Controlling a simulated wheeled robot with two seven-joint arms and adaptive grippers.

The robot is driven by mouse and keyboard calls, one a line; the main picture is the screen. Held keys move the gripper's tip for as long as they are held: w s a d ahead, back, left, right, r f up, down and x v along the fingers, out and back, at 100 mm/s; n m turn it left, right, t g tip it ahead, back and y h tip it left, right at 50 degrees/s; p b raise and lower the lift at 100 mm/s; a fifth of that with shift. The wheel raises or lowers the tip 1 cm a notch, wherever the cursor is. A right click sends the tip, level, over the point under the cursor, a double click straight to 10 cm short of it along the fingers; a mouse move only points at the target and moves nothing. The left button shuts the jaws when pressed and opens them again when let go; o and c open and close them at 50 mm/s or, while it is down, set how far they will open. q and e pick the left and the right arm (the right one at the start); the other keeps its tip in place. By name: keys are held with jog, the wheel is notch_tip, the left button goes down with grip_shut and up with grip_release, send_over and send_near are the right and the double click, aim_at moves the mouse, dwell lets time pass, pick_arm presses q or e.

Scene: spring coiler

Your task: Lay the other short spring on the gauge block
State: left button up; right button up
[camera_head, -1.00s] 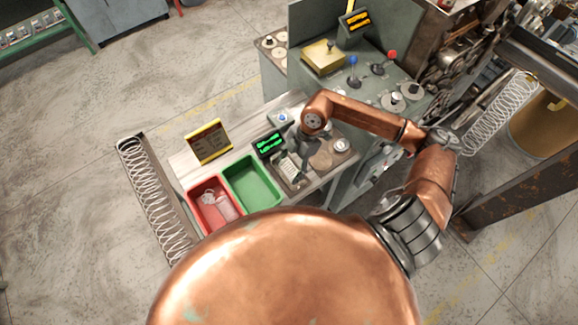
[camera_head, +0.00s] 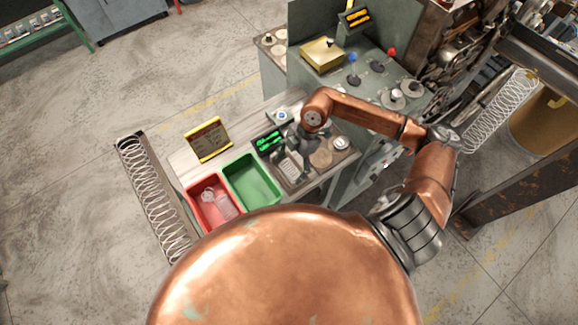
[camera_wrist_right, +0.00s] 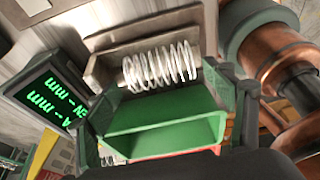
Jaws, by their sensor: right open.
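A short white spring (camera_wrist_right: 160,65) lies on its side on the grey gauge block (camera_wrist_right: 200,20) in the right wrist view. In the head view the spring (camera_head: 292,165) shows on the block beside the gripper. My right gripper (camera_head: 293,148) is open and empty just over the block. In the wrist view its fingers (camera_wrist_right: 170,100) stand apart, with the spring beyond them and not gripped. Whitish, see-through pieces (camera_head: 224,207) lie in the red bin (camera_head: 191,197); I cannot tell their exact shape. My left gripper is not in view.
A green bin (camera_head: 253,183) stands beside the red one. A display with green digits (camera_head: 269,141) and a yellow-framed sign (camera_head: 208,139) stand on the bench. A long spring (camera_head: 152,198) lies in a trough at left. The coiler machine (camera_head: 375,70) stands behind.

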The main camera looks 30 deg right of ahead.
jog(key=v, duration=1.1)
jog(key=shift+r, duration=0.35)
